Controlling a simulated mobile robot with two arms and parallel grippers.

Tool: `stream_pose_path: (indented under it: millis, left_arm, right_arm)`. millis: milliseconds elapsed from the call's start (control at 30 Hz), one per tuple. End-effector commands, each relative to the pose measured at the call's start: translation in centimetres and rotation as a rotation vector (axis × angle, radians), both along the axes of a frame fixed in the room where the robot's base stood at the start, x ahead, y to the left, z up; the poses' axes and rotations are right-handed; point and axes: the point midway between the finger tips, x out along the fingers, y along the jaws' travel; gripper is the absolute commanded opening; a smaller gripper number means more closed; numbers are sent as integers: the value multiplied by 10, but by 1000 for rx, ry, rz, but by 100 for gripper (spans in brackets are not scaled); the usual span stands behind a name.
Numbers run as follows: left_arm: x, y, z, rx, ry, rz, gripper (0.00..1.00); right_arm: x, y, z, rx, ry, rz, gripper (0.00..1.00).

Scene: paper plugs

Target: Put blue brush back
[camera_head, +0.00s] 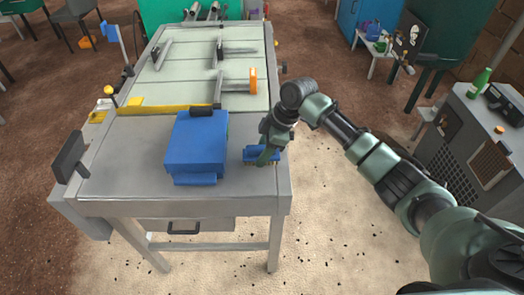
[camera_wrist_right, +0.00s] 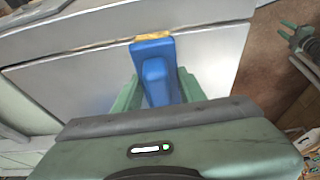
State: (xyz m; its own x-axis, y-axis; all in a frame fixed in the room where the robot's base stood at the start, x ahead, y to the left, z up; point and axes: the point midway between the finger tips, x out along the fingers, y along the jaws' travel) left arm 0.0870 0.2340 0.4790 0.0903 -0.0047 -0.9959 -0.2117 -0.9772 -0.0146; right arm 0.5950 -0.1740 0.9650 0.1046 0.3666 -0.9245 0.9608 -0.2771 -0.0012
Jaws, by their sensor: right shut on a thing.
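The blue brush (camera_head: 262,154) is at the right front part of the grey table, beside a blue box-like object. My right gripper (camera_head: 268,157) is shut on the brush from above. In the right wrist view the brush (camera_wrist_right: 153,72) sits between the two green fingers (camera_wrist_right: 155,93), with a tan strip at its far end. The brush is on or just above the table top; I cannot tell which. My left gripper is not in view.
The blue box-like object (camera_head: 197,143) stands on the table (camera_head: 120,165) left of the brush. Behind it are a yellow rail (camera_head: 160,110) and clamps with an orange part (camera_head: 253,80). A grey cabinet (camera_head: 470,125) with a green bottle (camera_head: 479,82) stands at the right.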

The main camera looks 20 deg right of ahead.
Motion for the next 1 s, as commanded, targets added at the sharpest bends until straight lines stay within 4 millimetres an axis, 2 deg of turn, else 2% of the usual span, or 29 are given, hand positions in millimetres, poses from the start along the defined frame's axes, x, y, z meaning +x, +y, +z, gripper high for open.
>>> stream_pose_path:
  millis: [400,433,500,800,1000]
  left_arm:
    - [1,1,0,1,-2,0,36]
    - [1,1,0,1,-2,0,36]
    - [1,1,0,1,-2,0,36]
    - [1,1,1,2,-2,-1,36]
    - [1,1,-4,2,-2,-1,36]
  right_arm:
    - [0,0,-7,1,-2,1,8]
    - [0,0,-6,0,-1,1,49]
    - [0,0,-6,0,-1,1,62]
    - [0,0,-5,0,-1,1,62]
    - [0,-8,14,0,-5,-1,62]
